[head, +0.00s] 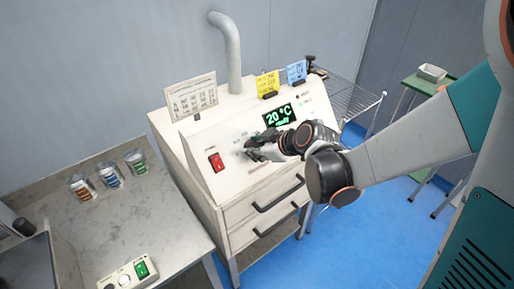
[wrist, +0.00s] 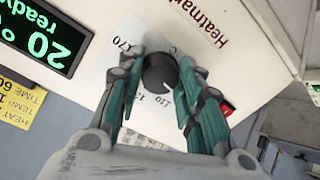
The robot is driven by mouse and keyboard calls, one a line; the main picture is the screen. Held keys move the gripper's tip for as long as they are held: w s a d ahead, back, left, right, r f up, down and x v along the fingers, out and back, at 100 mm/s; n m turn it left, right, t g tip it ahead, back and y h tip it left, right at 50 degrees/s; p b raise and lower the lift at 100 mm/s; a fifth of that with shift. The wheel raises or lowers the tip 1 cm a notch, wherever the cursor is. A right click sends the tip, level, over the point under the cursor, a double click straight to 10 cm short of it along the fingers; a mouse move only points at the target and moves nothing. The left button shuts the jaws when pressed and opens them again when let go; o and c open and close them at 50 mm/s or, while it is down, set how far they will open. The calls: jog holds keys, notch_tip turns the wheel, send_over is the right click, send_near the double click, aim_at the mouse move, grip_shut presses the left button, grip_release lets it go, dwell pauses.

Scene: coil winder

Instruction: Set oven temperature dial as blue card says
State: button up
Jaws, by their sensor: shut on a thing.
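The oven (head: 190,175) is a white cabinet with a sloped front panel. Its green display (head: 280,116) reads 20 °C and "ready", and it also shows in the wrist view (wrist: 42,38). The dark round temperature dial (wrist: 160,73) sits on a pale scale plate with printed numbers, partly hidden by my fingers. My gripper (wrist: 160,66) is shut on the dial, one finger on each side. In the head view my gripper (head: 252,150) covers the dial. The blue card (head: 297,72) stands on the oven top; its writing is too small to read.
A yellow card (head: 267,84) stands left of the blue one. A white chart (head: 190,97) stands at the oven's top left. A red switch (head: 215,162) is left of the dial. Below are drawers with black handles (head: 275,193). Several jars (head: 110,176) stand on the grey bench.

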jog(key=m+b, duration=0.1)
jog(key=m, duration=0.2)
jog(key=shift+f, duration=0.1)
jog(key=shift+s+m+b, duration=0.1)
jog(key=shift+m+b, duration=0.4)
jog(key=shift+m, duration=1.5)
jog(key=o, duration=1.1)
jog(key=v, duration=1.2)
jog(key=shift+s+d+f, duration=0.1)
jog(key=shift+s+f, duration=0.05)
